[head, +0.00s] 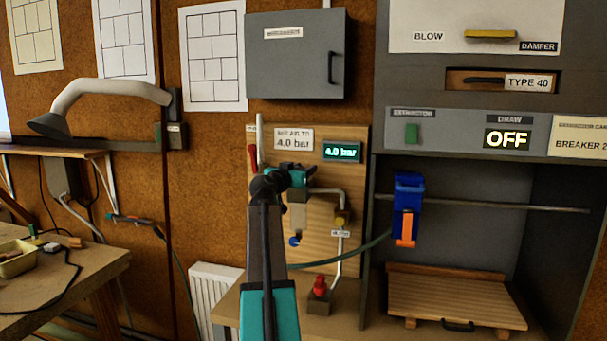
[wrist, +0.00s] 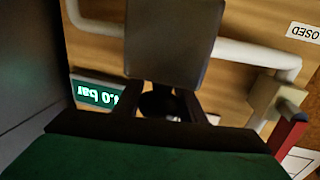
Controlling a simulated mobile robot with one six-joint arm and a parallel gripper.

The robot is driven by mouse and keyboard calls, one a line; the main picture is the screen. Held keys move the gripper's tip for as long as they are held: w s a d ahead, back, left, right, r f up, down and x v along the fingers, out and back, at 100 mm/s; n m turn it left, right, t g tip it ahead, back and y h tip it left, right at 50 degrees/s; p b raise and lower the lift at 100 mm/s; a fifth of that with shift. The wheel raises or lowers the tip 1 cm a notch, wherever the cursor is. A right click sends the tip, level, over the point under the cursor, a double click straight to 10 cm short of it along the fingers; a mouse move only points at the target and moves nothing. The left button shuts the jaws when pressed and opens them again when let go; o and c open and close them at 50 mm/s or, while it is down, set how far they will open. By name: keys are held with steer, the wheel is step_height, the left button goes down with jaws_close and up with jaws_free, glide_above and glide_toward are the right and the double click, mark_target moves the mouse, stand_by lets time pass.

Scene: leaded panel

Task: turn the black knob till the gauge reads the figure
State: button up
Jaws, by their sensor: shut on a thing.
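My gripper (head: 298,178) is at the wooden air panel (head: 352,150), in front of the upper part of the regulator. In the wrist view its two dark fingers (wrist: 162,100) are shut on the black knob (wrist: 160,105), on either side of it. The knob is hidden behind my gripper in the head view. The grey regulator body (wrist: 170,42) adjoins the knob and also shows in the head view (head: 297,216). The digital gauge (head: 342,152) reads 4.0 bar in green; the wrist view shows it upside down (wrist: 96,93). The white sign (head: 293,139) gives 4.0 bar.
A red lever (head: 252,156) stands at the panel's left edge. A pipe with a yellow valve (head: 342,217) runs right of the regulator. A red knob (head: 320,286) sits below. A blue and orange tool (head: 407,210) hangs to the right.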

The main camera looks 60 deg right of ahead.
steer(key=o, duration=1.1)
steer(key=shift+c, duration=0.2)
steer(key=shift+a, duration=0.15)
steer(key=a+b, duration=0.3)
steer(key=a, duration=1)
steer(key=shift+a, duration=0.3)
